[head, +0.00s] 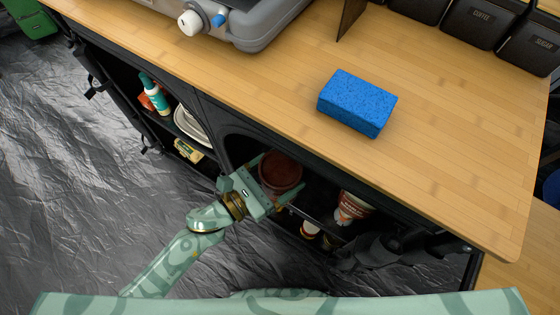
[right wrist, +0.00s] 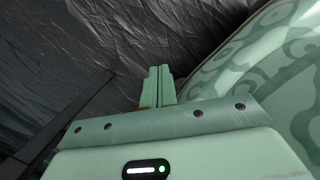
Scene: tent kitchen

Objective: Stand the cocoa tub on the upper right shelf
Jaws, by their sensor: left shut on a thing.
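My left gripper (head: 270,186) is shut on a brown, dark-lidded tub (head: 281,170), which I take to be the cocoa tub. It holds the tub roughly upright at the opening of the cabinet's right half, just below the worktop edge. The upper right shelf (head: 318,209) shows only in part, dark inside the cabinet; the worktop covers its back. I cannot tell whether the tub touches the shelf. My right gripper (right wrist: 160,86) shows in the right wrist view with its fingers together and nothing between them.
A red and white tub (head: 353,206) stands to the right in the cabinet. Small jars (head: 310,229) sit lower down. The left half holds a teal bottle (head: 154,95) and plates (head: 190,124). A blue sponge (head: 357,102) lies on the worktop (head: 450,140).

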